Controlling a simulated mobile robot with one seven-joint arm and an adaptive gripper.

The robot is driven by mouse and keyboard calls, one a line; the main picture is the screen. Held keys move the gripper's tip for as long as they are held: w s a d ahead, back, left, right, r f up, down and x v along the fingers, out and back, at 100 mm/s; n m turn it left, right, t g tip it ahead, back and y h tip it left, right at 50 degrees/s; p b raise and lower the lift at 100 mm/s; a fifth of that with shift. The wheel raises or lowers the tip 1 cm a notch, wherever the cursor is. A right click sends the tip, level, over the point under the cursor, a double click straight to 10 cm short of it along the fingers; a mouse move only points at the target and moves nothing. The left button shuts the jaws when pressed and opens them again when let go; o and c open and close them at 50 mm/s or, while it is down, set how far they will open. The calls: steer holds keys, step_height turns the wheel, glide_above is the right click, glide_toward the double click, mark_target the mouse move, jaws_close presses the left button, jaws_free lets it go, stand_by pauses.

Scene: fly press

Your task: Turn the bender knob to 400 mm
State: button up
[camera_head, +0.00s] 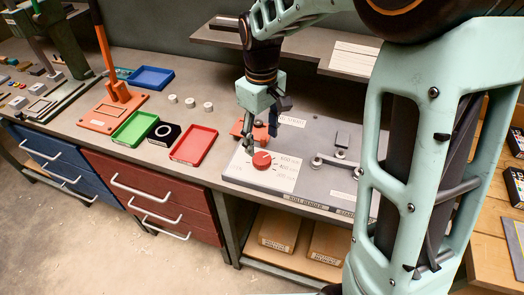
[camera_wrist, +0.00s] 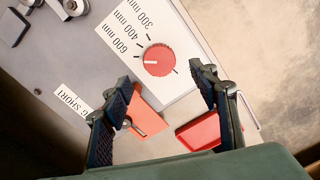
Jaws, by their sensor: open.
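The red round bender knob (camera_head: 262,160) sits on a white dial plate (camera_head: 283,184) at the left end of the grey bender. The wrist view shows the knob (camera_wrist: 159,60) with a short white pointer line on its left side. The printed labels 300 mm, 400 mm and 600 mm (camera_wrist: 121,38) stand on the plate, with small black ticks around the knob. I cannot tell which tick the pointer meets exactly. My gripper (camera_head: 260,141) is open and empty, just above the knob. In the wrist view its fingertips (camera_wrist: 163,77) are spread wide, with the knob beyond them and between.
An orange block (camera_wrist: 148,111) and a red tray (camera_head: 194,145) lie near the knob. A green tray (camera_head: 134,128), a blue tray (camera_head: 151,77) and white cylinders (camera_head: 190,102) stand to the left. A metal bracket (camera_head: 336,165) sits right of the dial. A shelf hangs behind.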

mark_target(262, 158)
step_height(262, 158, down, 7)
steer(key=shift+w, duration=0.1)
stand_by(0.3)
steer(key=c, duration=1.2)
